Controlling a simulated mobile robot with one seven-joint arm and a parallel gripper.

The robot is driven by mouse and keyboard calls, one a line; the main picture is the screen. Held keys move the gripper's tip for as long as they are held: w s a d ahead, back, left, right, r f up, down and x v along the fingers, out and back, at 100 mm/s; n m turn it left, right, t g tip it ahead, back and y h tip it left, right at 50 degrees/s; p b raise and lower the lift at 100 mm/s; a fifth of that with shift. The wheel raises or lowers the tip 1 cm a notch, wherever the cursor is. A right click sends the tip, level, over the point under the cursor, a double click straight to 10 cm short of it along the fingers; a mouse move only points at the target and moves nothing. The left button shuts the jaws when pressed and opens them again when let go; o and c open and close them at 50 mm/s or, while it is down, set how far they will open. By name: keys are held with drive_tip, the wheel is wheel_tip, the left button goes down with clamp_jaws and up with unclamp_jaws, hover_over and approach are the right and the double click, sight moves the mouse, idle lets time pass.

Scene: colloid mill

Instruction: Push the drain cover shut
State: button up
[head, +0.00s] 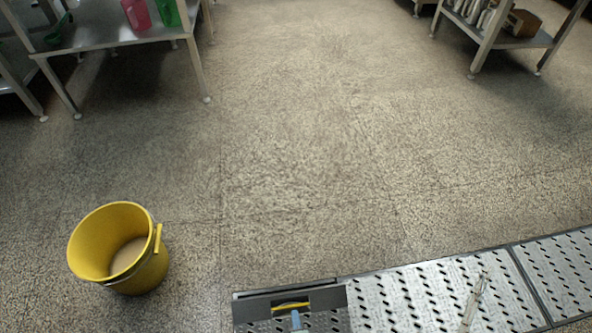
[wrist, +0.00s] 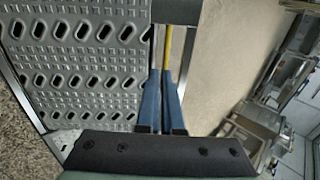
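A row of perforated steel drain covers (head: 390,300) runs along the lower right of the head view. At its left end is a section with a plain dark grey plate (head: 258,306) and a yellow strip (head: 291,306) across it. I cannot tell how far this section stands open. Perforated metal (wrist: 85,45) fills the left of the wrist view. My gripper's blue fingers (wrist: 162,74) are close together, with nothing clearly held. A yellow strip (wrist: 167,45) lies just beyond the tips, below a dark bar (wrist: 175,11). Contact is unclear. A blue finger (head: 296,320) also shows in the head view.
A yellow bucket (head: 118,248) stands on the floor at the left. Steel tables (head: 105,38) are at the back left, and a shelf (head: 515,38) is at the back right. A thin pale object (head: 473,303) lies on the covers. The middle floor is clear.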

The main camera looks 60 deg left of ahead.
drive_tip(key=shift+o, duration=1.1)
drive_tip(key=shift+a+f, duration=0.1)
drive_tip(key=shift+a, duration=0.1)
drive_tip(key=p+v, duration=0.7)
drive_tip(key=v, duration=0.6)
